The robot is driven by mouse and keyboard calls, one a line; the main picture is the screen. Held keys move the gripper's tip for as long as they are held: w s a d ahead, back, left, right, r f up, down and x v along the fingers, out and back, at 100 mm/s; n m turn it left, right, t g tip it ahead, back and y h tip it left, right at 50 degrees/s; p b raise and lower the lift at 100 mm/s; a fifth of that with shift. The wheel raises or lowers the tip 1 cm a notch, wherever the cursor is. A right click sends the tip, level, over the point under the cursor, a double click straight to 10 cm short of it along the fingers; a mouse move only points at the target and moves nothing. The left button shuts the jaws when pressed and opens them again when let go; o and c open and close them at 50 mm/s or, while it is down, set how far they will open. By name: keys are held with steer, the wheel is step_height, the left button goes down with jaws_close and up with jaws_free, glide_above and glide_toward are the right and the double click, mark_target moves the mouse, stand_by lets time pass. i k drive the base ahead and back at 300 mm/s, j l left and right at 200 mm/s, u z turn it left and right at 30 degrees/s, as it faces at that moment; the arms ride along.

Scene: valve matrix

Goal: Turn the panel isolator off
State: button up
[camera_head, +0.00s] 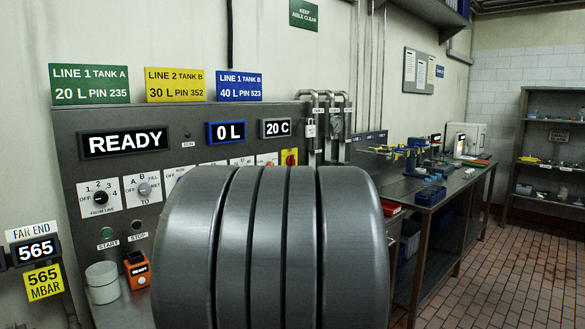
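The grey control panel (160,115) stands against the wall at the left. A red knob on a yellow plate (289,158), which looks like the panel isolator, sits at the panel's right side. Its lower edge is close to my large grey arm part, and its markings are too small to read. The panel's display (124,141) reads READY, with 0 L (231,132) and 20 C (275,128) beside it. My gripper is not in view. My arm part fills the lower middle and hides much of the panel's lower right.
Two rotary selectors (101,197) and (145,189) sit at the panel's left, above the START and STOP buttons. A white cup (102,282) and an orange READY device (137,269) stand below. A workbench (455,183) runs along the wall. Tiled floor (500,285) at the right is clear.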

mark_target(291, 160)
steer(key=i+l+u, duration=0.25)
steer(key=i+l, duration=1.8)
